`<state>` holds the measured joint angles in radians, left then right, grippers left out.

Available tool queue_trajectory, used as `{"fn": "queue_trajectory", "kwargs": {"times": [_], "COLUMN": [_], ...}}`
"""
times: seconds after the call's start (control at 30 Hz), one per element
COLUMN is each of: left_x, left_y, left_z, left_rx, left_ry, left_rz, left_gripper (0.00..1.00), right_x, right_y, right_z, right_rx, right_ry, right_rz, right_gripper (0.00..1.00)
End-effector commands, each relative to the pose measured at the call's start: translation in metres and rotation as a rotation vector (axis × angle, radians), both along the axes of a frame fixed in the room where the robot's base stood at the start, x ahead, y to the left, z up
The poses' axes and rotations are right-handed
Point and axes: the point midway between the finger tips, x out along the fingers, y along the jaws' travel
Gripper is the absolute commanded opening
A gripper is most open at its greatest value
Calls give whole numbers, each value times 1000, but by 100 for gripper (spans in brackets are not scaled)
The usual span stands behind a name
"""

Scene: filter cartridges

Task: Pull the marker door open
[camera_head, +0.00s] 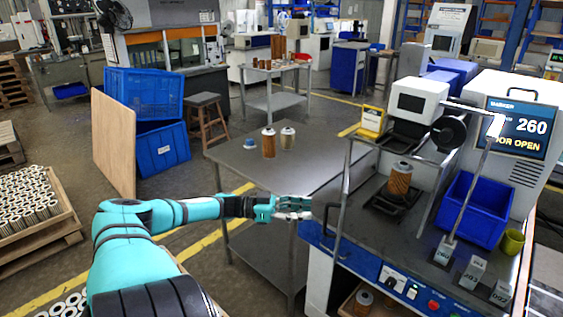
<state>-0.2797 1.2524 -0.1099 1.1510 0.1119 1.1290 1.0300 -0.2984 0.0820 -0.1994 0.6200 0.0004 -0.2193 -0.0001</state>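The marker (513,125) is the machine at right; its screen reads 260 and DOOR OPEN. A grey metal frame (347,168) stands at the left front of its worktop, with a dark vertical handle bar (338,232) low at its front corner. I cannot tell whether a clear panel fills the frame. A brown filter cartridge (399,180) stands upright on a dark fixture inside. My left gripper (294,208) points right, just left of the handle. It looks open and empty, with a small gap to the handle. My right gripper is not in view.
A grey table (235,160) with two cartridges and a small blue-white item stands behind my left arm. A blue bin (480,208) and grey blocks sit on the marker's worktop. A control panel (400,283) runs along its front. Blue crates and a wooden board stand at left.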

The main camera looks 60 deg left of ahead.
Motion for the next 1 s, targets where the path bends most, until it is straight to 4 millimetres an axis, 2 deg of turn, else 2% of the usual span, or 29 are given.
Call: {"fn": "queue_trajectory", "kwargs": {"times": [0.2, 0.4, 0.6, 0.83, 1.0], "left_x": [-39, -64, -74, -74, -74], "left_y": [30, 49, 56, 56, 56], "left_z": [-2, 0, 1, 1, 1], "left_rx": [3, 3, 2, 3, 2], "left_ry": [8, 4, 1, 0, 1], "left_rz": [2, 2, -1, -1, -1], "left_gripper": [34, 34, 34, 34, 13], "right_x": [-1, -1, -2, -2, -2], "right_y": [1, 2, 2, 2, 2], "right_z": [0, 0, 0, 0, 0], "right_rx": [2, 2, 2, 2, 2], "right_ry": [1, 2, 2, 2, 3], "right_rz": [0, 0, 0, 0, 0], "right_gripper": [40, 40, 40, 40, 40]}}
